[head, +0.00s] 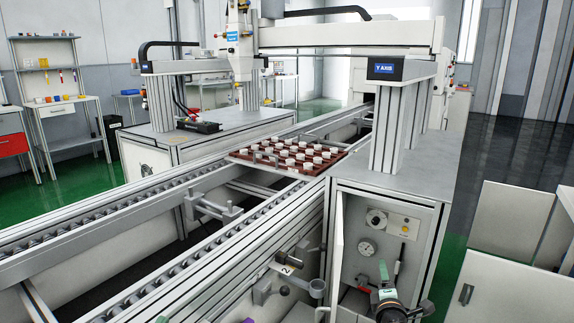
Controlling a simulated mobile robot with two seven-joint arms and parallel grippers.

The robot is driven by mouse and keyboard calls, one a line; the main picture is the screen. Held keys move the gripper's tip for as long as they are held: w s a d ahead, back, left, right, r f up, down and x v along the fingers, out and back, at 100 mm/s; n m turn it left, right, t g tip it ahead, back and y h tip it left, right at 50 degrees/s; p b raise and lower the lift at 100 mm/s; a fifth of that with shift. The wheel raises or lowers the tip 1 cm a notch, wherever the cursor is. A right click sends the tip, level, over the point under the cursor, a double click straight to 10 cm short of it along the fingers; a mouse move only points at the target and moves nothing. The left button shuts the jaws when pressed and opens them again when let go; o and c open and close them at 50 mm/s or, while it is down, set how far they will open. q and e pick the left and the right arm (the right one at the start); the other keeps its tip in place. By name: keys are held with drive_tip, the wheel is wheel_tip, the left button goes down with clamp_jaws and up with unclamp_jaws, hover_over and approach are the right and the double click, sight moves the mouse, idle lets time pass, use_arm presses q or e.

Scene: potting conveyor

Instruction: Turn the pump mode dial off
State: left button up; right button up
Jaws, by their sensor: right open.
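A small green tip (162,319) at the bottom edge may belong to my left gripper; the rest is out of frame.
The cabinet door (336,262) stands open left of the opening. A round gauge (367,248) sits below the dial, and a small yellow part (405,229) is to its right. A red-brown tray (262,165) of white pieces rests on the conveyor. A grey box (510,223) stands at right.

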use_arm(q)
drive_tip(key=w+a+f+n+g+y+p, duration=0.2)
drive_tip(key=w+f+n+g+y+p, duration=0.4)
drive_tip(key=p, duration=0.6)
use_arm(e)
drive_tip(key=s+a+f+m+g+y, duration=0.1)
drive_tip(key=s+a+f+m+g, duration=0.2)
drive_tip(key=s, duration=0.7)
drive_tip(key=s+a+f+m+g+y, duration=0.15)
drive_tip(key=s+m, duration=0.35)
drive_tip(key=s, duration=0.5)
use_arm(q)
drive_tip(key=s+a+f+n+g+y+p, duration=0.1)
drive_tip(key=s+f+g+y+p, duration=0.2)
drive_tip(key=s+f+g+p, duration=0.3)
drive_tip(key=s+f+p, duration=0.5)
drive_tip(key=shift+a+f+n+g+p, duration=0.2)
drive_tip(key=shift+n+g+p, duration=0.1)
drive_tip(key=shift+g+p, duration=0.1)
use_arm(e)
drive_tip(key=s+a+r+m+g+y, duration=0.1)
drive_tip(key=s+r+m, duration=0.3)
drive_tip(key=s, duration=0.7)
drive_tip(key=s+a+r+m+g+y, duration=0.1)
drive_tip(key=s+a+r+m+y, duration=0.1)
drive_tip(key=s+r, duration=0.4)
drive_tip(key=s+a+m, duration=0.1)
drive_tip(key=s+m, duration=0.1)
drive_tip(key=s, duration=0.3)
drive_tip(key=shift+a, duration=0.2)
